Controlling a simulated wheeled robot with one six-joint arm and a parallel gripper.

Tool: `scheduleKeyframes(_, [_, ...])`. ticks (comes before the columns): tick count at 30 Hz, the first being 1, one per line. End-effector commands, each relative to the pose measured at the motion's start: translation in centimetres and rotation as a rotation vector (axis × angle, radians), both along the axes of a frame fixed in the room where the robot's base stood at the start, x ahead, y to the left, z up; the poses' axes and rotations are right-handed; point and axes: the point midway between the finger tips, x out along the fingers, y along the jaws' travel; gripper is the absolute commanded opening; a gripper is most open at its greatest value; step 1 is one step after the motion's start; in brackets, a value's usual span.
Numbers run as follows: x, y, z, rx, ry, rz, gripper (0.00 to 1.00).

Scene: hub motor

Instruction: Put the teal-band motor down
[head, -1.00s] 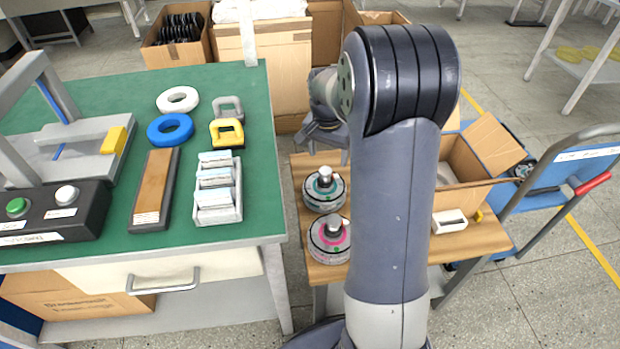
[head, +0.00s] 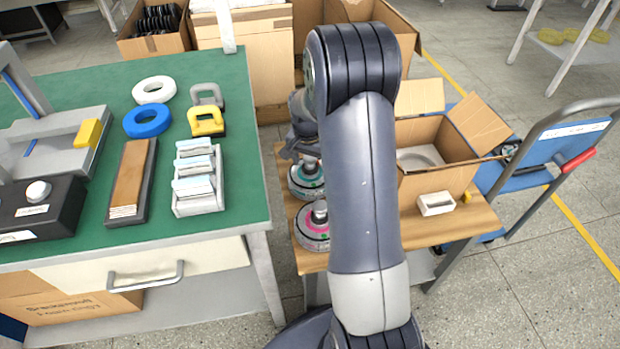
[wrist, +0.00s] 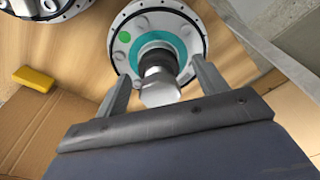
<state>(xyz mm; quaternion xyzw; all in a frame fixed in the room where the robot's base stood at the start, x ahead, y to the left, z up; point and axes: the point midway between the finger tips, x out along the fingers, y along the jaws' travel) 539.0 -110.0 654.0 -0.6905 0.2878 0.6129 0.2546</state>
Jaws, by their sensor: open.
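The teal-band motor (head: 306,182) stands upright on the small wooden table (head: 470,222), partly hidden by my arm in the head view. In the wrist view the teal-band motor (wrist: 127,52) shows its round face, teal ring, a green dot and a metal shaft in the middle. My gripper (wrist: 162,82) is open, with one finger on each side of the shaft and a visible gap to it. In the head view my gripper (head: 300,146) is just above the motor. A pink-band motor (head: 312,237) stands in front of it on the same table.
A green workbench (head: 240,185) with rings, blocks and a fixture is close on the left. A blue cart (head: 545,150) stands beyond.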

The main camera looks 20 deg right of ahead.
Motion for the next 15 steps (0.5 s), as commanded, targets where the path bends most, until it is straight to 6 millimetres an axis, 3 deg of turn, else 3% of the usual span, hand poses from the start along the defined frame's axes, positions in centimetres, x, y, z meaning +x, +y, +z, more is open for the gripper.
scheduleKeyframes(6, [0.05,-0.03,-0.13,0.0,-0.001,0.0,0.68])
scheduleKeyframes(15, [0.04,-0.03,-0.13,0.0,-0.001,0.0,0.44])
